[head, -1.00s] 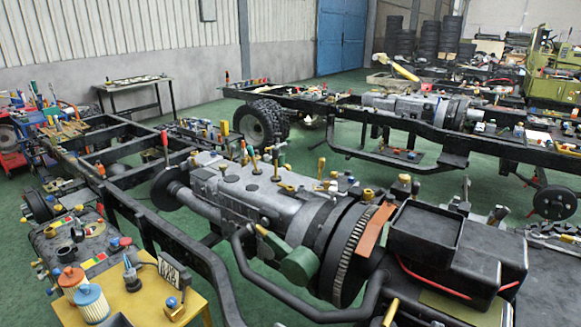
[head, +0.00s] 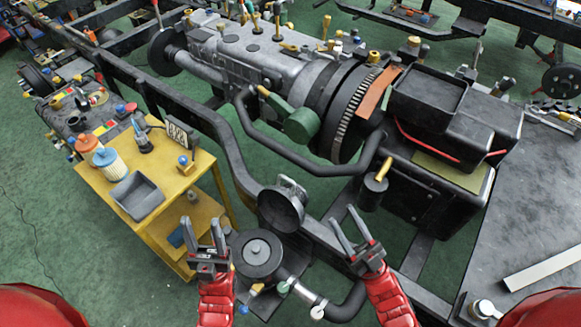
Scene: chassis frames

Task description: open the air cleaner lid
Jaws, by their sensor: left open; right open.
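A round black housing (head: 260,256) with a grey centre, which looks like the air cleaner, sits low at the bottom middle of the head view. A round dark disc (head: 283,208) stands tilted just behind it; I cannot tell whether it is the lid or whether it is joined to the housing. My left gripper (head: 201,222) is open and empty, left of the housing and apart from it. My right gripper (head: 344,217) is open and empty, to the right of the disc and housing. Neither gripper visibly touches anything.
A yellow cart (head: 205,190) at left holds a blue-topped filter (head: 110,163), an orange-topped filter (head: 84,147) and a grey tray (head: 137,196). The black chassis rail (head: 232,165) and a bent pipe (head: 300,160) lie beyond. A black box (head: 430,200) stands at right.

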